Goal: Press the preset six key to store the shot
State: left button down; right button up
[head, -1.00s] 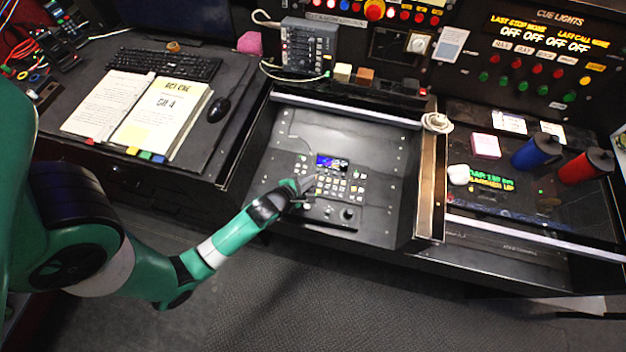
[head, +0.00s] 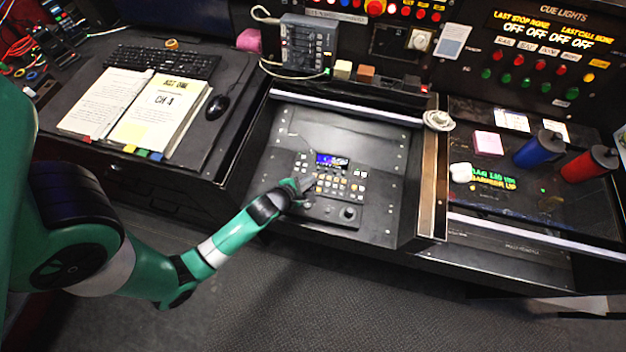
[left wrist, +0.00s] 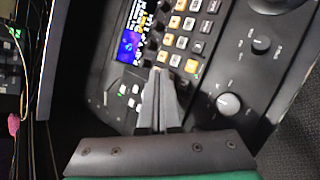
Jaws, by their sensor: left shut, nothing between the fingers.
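The control panel with a keypad (head: 345,185) is set in the recessed black desk, under a small lit screen (head: 331,160). Several white and orange-yellow keys stand in rows. I cannot read which key is preset six. My left gripper (head: 303,184) is shut and empty at the keypad's left edge, its fingertips over or near the lower-left keys. In the left wrist view the shut fingertips (left wrist: 159,74) lie beside the keys (left wrist: 182,42), below the screen (left wrist: 130,46). I cannot tell whether they touch a key. My right gripper is not in view.
Knobs (head: 347,212) sit at the panel's lower right, also seen in the left wrist view (left wrist: 229,104). An open binder (head: 160,113) and keyboard lie on the left desk. The recess's right side is clear.

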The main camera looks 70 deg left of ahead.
pick_arm(q)
jog(key=shift+d+r+p, duration=0.1)
jog(key=shift+r+p, duration=0.6)
jog(key=r+p, duration=0.4)
jog(key=r, duration=0.1)
jog(key=shift+s+d+p, duration=0.25)
jog(key=shift+d+p, duration=0.05)
dwell(0.5)
